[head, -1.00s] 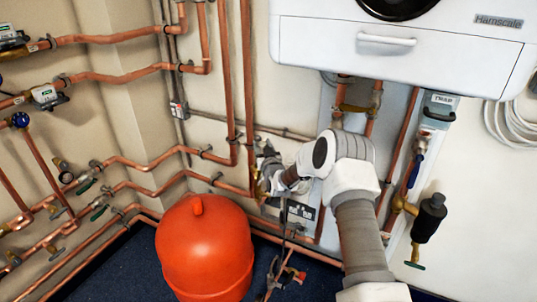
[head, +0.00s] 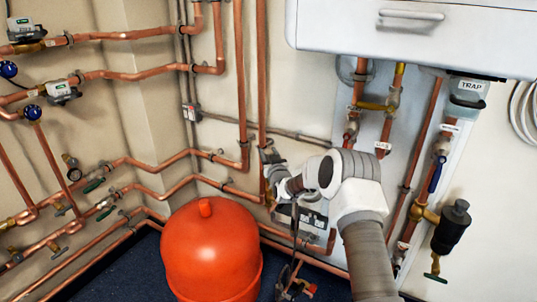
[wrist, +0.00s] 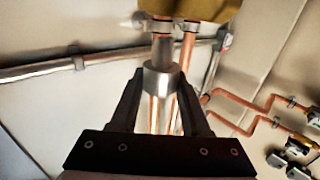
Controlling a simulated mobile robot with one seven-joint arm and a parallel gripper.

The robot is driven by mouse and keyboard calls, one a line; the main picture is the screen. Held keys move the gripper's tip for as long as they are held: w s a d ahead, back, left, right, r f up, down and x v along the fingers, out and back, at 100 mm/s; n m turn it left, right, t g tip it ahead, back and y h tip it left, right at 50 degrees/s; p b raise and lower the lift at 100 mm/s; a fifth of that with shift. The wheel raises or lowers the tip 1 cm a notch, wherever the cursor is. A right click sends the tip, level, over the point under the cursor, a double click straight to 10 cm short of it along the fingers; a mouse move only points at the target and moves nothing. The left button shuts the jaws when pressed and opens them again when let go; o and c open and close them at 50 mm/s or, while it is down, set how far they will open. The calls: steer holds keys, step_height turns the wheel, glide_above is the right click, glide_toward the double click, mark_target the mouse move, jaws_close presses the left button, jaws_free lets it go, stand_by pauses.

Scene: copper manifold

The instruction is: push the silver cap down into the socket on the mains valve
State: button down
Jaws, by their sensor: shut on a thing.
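In the wrist view my gripper (wrist: 160,88) has its two dark fingers on either side of a silver cylinder (wrist: 163,78), which looks like the silver cap, and is shut on it. In the head view my gripper (head: 270,165) is small and partly hidden by my white and grey wrist. It is by the upright copper pipes, above and right of the red vessel. I cannot make out the cap there. A valve with a blue lever (head: 436,174) is at the right under a small label I cannot read. I cannot tell which valve is the mains valve, and no socket shows clearly.
The red vessel (head: 210,250) stands on the dark blue floor. Copper pipes (head: 140,168) with several valves run along the left wall. The white boiler (head: 420,40) hangs above right, with a black filter (head: 452,228) below it. A grey pipe (wrist: 110,58) crosses the wrist view.

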steer(key=shift+f, duration=0.2)
stand_by(0.3)
steer(key=shift+f+b, duration=1.25)
steer(key=shift+b, duration=0.05)
steer(key=shift+f, duration=0.75)
stand_by(0.6)
steer(key=shift+c, duration=1.5)
jaws_free()
steer(key=s+d+p, duration=0.2)
steer(key=s+p, duration=0.2)
steer(key=s, duration=1.3)
steer(key=shift+d, duration=0.35)
